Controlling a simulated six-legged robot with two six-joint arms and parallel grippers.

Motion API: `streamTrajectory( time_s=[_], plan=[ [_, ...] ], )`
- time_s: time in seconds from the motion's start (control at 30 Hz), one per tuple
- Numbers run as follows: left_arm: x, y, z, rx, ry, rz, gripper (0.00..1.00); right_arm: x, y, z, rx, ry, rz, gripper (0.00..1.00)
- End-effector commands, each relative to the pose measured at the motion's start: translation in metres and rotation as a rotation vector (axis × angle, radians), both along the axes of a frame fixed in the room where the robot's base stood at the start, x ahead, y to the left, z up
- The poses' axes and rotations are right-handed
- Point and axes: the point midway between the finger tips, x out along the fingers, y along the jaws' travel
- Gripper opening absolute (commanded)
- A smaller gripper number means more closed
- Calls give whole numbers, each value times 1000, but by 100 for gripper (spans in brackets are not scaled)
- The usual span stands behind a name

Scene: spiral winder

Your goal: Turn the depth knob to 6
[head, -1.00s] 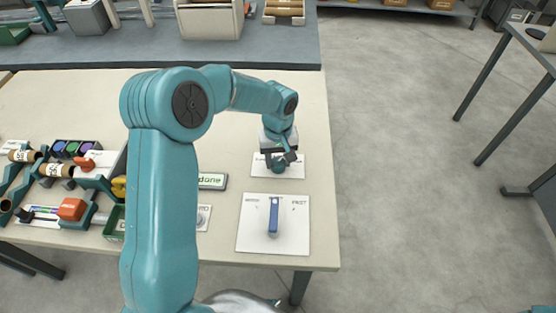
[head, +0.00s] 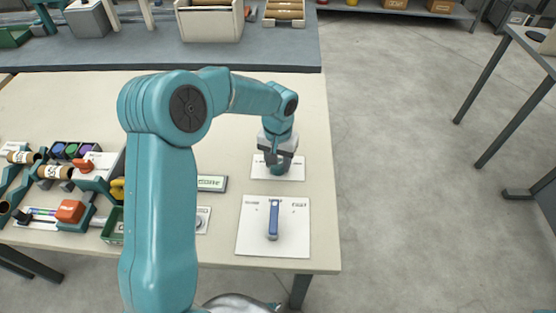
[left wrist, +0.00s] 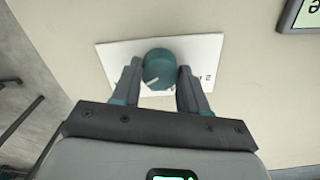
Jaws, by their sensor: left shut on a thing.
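The depth knob is a round teal knob (left wrist: 158,69) with a white pointer line, on a white plate (left wrist: 207,50) lying on the table. In the head view the knob (head: 279,170) is partly hidden by my gripper, and its plate (head: 296,173) shows around it. My left gripper (left wrist: 160,82) has one finger on each side of the knob and is shut on it. The gripper also shows in the head view (head: 278,158). Most of the plate's numbers are hidden or too small to read. My right gripper is not in view.
A white plate (head: 245,242) with a blue lever (head: 273,220) lies in front of the knob's plate. A small display (head: 211,183) lies to the left. An orange block (head: 70,211) and other parts crowd the table's left. The right table edge is close.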

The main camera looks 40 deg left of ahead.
Motion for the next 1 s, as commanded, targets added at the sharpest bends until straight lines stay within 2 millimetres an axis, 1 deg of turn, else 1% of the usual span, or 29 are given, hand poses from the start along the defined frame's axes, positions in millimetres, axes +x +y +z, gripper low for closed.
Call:
streamTrajectory(
  time_s=[0.03,0.27,0.3,0.37,0.63,0.73,0.87,0.97,1.0],
  plan=[
    [2,1,4,2,-9,-2,13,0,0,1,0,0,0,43],
    [2,1,4,2,-9,-2,13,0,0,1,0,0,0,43],
    [2,1,4,2,-9,-1,50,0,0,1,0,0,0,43],
    [2,1,4,2,-8,-1,69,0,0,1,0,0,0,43],
    [1,1,2,1,-4,-1,69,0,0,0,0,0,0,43],
    [1,1,6,2,-4,0,69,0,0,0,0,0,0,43],
    [1,1,27,2,-7,1,69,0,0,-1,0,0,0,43],
    [1,0,52,3,-10,-1,69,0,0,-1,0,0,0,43],
    [1,1,64,2,-11,0,69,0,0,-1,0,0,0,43]
  ],
)
